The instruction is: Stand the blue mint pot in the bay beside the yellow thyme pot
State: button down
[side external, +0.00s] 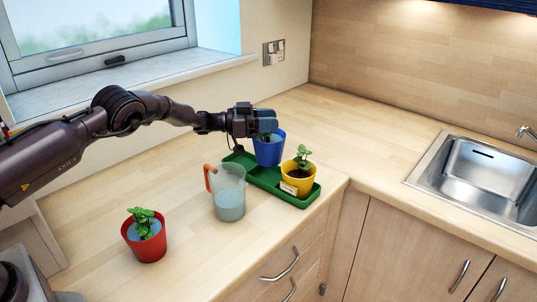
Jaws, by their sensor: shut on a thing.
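The blue mint pot (269,151) is upright at the green tray, beside and behind the yellow thyme pot. My gripper (266,126) is shut on its rim from the upper left and covers part of its plant. The yellow thyme pot (297,182) stands upright in the front right part of the green tray (262,178), with a small white label on the tray edge in front of it. I cannot tell whether the blue pot's base rests on the tray floor or hangs just above it.
A clear jug (229,197) with an orange handle and liquid inside stands just left of the tray. A red pot (145,238) with a plant stands at the front left. The sink (480,175) is at the right. The worktop behind the tray is clear.

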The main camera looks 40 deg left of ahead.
aim_at(284, 141)
jog(key=shift+f, duration=3.25)
jog(key=c, duration=0.6)
grip_release()
